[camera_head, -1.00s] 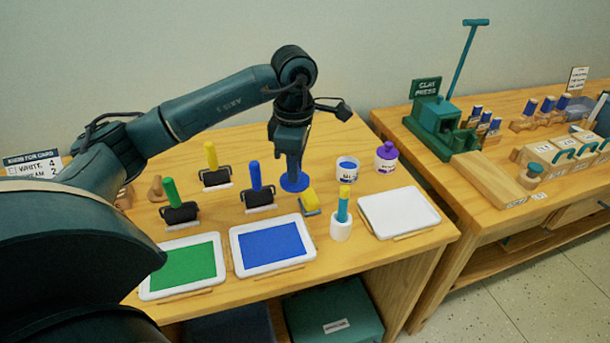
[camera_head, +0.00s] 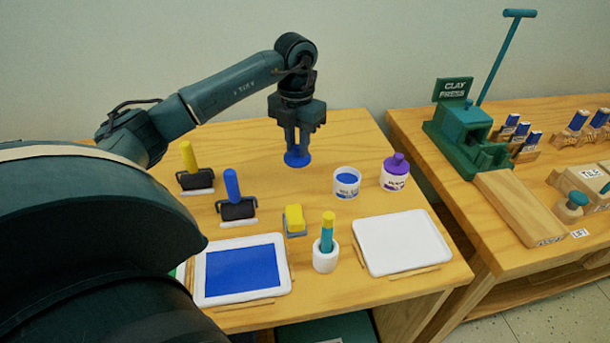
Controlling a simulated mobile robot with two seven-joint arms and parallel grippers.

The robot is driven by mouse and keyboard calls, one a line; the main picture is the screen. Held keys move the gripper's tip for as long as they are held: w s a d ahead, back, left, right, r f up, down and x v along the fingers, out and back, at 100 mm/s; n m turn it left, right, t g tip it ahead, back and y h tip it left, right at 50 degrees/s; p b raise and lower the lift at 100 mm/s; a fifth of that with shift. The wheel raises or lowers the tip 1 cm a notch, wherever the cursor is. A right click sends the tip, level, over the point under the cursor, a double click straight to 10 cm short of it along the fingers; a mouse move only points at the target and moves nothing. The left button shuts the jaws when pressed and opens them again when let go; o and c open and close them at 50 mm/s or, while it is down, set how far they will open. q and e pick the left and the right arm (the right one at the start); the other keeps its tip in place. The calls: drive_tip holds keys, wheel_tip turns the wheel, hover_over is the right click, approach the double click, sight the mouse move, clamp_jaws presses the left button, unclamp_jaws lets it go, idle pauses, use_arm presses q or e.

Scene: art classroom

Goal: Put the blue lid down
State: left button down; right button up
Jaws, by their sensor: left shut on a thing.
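The blue lid (camera_head: 297,159) is a round disc at the far middle of the wooden table, right under my left gripper (camera_head: 297,148). My left gripper points straight down and is shut on the lid's top. The lid is at or very close to the table top; I cannot tell if it touches. The open jar of blue paint (camera_head: 347,182) stands to the right of the lid, apart from it. My right gripper is not in view.
A purple-lidded jar (camera_head: 395,171) stands right of the blue jar. A blue ink tray (camera_head: 283,285) and white tray (camera_head: 448,258) lie in front.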

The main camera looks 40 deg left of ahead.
sight(296, 148)
use_arm(q)
drive_tip(key=f, duration=0.4)
drive_tip(key=shift+s, duration=0.25)
drive_tip(key=shift+f, duration=1.95)
drive_tip(key=shift+f, duration=0.1)
drive_tip(key=c, duration=1.3)
unclamp_jaws()
wheel_tip(296, 148, up, 12)
drive_tip(key=shift+r, duration=0.1)
